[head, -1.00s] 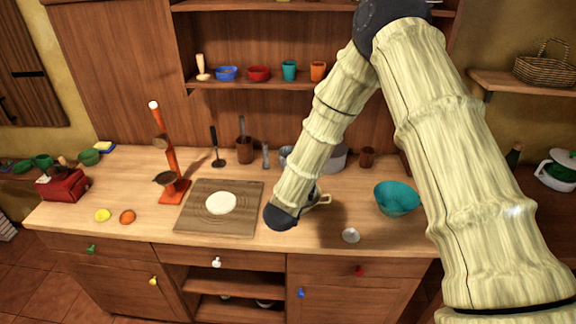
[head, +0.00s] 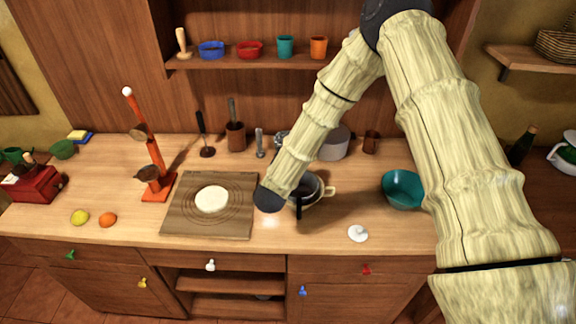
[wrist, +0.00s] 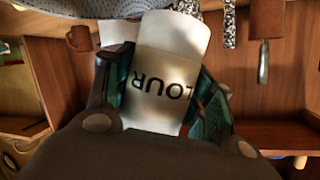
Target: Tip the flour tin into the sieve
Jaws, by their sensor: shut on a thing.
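My gripper (wrist: 165,88) is shut on the flour tin (wrist: 172,45), a pale cylinder with dark lettering, held between two green-black fingers in the wrist view. The tin's far end is close to a grey speckled mesh, which looks like the sieve (wrist: 75,8), at the top left of that view. I cannot tell whether they touch. Beside my dark wrist end there is a round vessel with a cream handle (head: 329,191) and a dark handle in front (head: 299,208). No flour is seen falling.
A wooden board (head: 238,225) with a white round lies left of my wrist. A teal bowl (head: 402,190) and a small white lid-like piece (head: 357,234) are to the right. An orange stand (head: 158,185) is at the left. A grey pot (head: 335,145) stands behind.

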